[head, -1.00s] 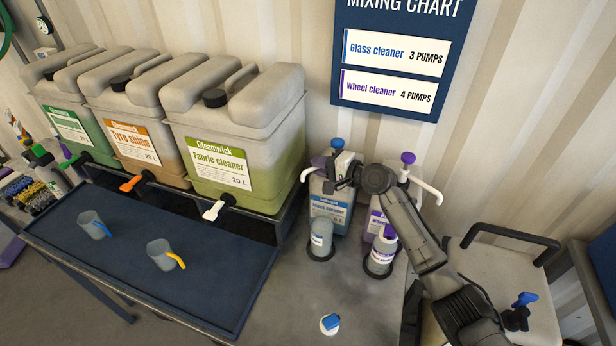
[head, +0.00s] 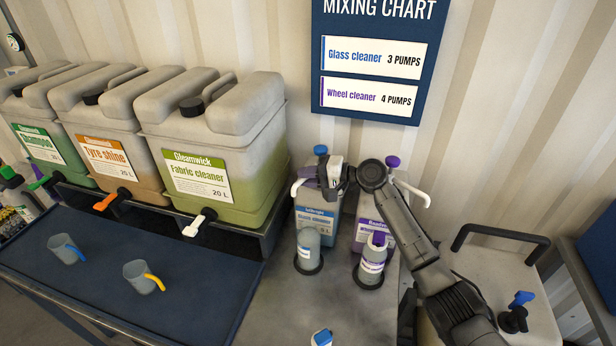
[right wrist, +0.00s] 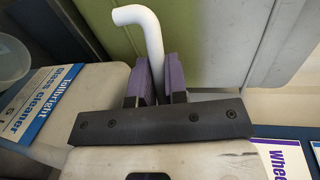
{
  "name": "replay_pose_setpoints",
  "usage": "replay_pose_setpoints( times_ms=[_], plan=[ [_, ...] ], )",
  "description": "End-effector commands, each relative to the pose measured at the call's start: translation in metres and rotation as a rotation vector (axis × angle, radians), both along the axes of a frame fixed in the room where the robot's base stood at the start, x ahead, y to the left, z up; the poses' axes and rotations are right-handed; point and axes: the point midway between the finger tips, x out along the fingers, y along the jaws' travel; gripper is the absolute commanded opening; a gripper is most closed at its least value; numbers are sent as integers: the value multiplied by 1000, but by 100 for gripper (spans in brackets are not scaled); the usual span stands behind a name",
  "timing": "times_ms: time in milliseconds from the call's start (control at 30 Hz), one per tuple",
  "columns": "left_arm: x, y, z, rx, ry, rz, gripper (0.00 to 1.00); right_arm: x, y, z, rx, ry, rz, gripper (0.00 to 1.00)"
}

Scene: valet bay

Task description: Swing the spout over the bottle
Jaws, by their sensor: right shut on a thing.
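The glass-cleaner jug (head: 316,222) has a blue label and a blue pump knob (head: 320,151). Its white spout (head: 296,187) points left and bends down at the tip. A grey bottle (head: 308,252) with a blue-and-white label stands upright in a dark ring in front of this jug. The spout tip is above and left of the bottle, not clearly over its mouth. My right gripper (head: 333,176) is at the jug's top. In the right wrist view its purple pads (right wrist: 158,80) are shut on the spout (right wrist: 148,35). My left gripper is out of view.
The wheel-cleaner jug (head: 369,236) with a purple knob (head: 393,162) stands close on the right, a second bottle (head: 372,262) before it. Large canisters (head: 215,150) stand left. Two cups (head: 144,277) stand on the blue mat (head: 205,290). A blue-topped object (head: 321,338) is at the front edge.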

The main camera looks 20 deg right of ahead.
Motion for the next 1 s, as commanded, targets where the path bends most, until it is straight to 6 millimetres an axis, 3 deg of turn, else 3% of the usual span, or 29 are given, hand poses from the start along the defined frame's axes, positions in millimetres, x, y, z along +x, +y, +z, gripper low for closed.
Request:
replay_pose_setpoints(
  times_ms=[33,67,300,633,867,1000],
  plan=[
    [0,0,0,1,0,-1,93,0,0,0,-1,1,0,0],
    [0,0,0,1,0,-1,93,0,0,0,-1,1,0,16],
    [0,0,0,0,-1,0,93,0,0,0,0,1,-1,38],
    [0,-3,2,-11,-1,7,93,0,0,7,-1,-1,-2,38],
    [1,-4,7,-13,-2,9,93,0,0,49,1,-8,-1,40],
    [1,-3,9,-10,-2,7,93,-24,-22,67,4,-14,-4,74]
  ],
)
